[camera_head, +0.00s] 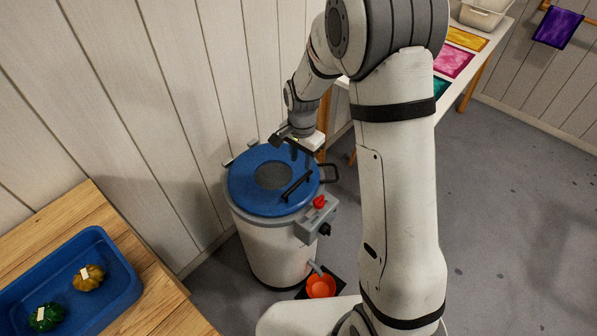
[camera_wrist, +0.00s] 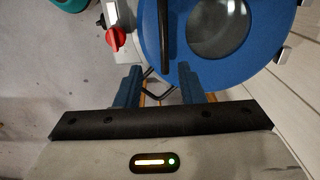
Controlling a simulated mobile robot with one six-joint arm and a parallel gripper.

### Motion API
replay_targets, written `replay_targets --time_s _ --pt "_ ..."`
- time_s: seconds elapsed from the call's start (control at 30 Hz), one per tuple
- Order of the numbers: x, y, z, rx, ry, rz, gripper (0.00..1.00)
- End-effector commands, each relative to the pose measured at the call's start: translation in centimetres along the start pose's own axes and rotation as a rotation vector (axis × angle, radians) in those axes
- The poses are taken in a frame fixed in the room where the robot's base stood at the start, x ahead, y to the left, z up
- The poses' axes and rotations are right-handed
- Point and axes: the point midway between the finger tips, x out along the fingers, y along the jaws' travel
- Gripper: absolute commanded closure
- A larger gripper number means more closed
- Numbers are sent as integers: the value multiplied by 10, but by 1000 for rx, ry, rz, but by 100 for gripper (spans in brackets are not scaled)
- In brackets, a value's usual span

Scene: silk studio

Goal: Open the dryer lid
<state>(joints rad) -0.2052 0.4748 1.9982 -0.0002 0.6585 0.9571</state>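The dryer is a white drum (camera_head: 268,250) with a round blue lid (camera_head: 248,196), which lies flat and shut on top. The lid has a dark round window (camera_head: 273,176) and a black bar handle (camera_head: 296,186). In the wrist view the lid (camera_wrist: 238,72) fills the upper right, and its handle (camera_wrist: 164,38) points down toward my fingers. My gripper (camera_head: 293,136) is above the lid's far right edge. In the wrist view my gripper (camera_wrist: 160,84) is open, its two blue fingers apart, and holds nothing. A thin black side loop (camera_wrist: 150,86) shows between the fingers; its depth is unclear.
A grey control box with a red knob (camera_head: 319,201) is on the drum's side. An orange bowl (camera_head: 320,286) sits below the spout. A wooden table (camera_head: 150,290) with a blue tray (camera_head: 128,262) is at left. Panelled wall stands behind the dryer; a table with coloured cloths is upper right.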

Motion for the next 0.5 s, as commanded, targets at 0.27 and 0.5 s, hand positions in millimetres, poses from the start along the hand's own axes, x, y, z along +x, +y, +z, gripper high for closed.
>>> replay_targets --time_s 0.27,0.5 --pt "32 -8 0 36 -7 10 65" --pt "70 -7 1 34 -8 10 65"
